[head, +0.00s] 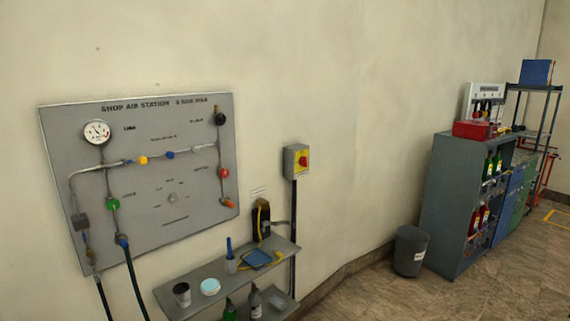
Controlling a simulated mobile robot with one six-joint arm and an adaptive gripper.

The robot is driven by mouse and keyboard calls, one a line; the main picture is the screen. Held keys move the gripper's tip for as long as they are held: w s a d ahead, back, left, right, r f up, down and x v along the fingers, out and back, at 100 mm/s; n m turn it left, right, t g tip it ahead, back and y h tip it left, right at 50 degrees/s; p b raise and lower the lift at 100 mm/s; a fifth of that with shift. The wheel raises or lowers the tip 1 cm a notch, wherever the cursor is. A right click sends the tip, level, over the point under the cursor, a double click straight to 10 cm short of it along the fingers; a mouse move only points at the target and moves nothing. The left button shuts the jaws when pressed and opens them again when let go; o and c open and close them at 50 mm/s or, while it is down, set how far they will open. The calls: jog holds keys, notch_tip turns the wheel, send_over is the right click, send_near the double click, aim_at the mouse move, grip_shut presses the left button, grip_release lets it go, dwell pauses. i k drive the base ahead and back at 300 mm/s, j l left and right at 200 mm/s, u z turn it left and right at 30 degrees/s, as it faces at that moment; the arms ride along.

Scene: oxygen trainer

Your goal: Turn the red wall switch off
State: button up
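The red wall switch (304,160) is a red knob on a yellow plate. It sits on the front of a small grey box fixed to the wall, right of the grey air station panel (165,185). A dark conduit runs down from the box. The knob is too small to tell which way it is turned. My gripper is not in view, and nothing covers the switch.
A shelf (222,285) with cups, bottles and a blue tray juts from the wall below the switch. A dark bin (410,252) and a grey cabinet (445,205) stand to the right. Floor shows between shelf and bin.

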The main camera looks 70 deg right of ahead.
aim_at(304, 159)
jog(key=z, duration=0.45)
jog(key=k+z, duration=0.1)
jog(key=z, duration=0.75)
jog(key=l+z, duration=0.1)
jog(key=z, duration=0.75)
jog(key=i+z, duration=0.15)
jog(key=i, duration=0.3)
jog(key=i+j+z, duration=0.15)
jog(key=i, duration=0.35)
jog(key=i+j+z, duration=0.15)
jog(key=i, duration=0.3)
jog(key=i+j+z, duration=0.15)
jog(key=i, duration=0.3)
jog(key=i+j+z, duration=0.15)
jog(key=i, duration=0.3)
jog(key=j, duration=0.1)
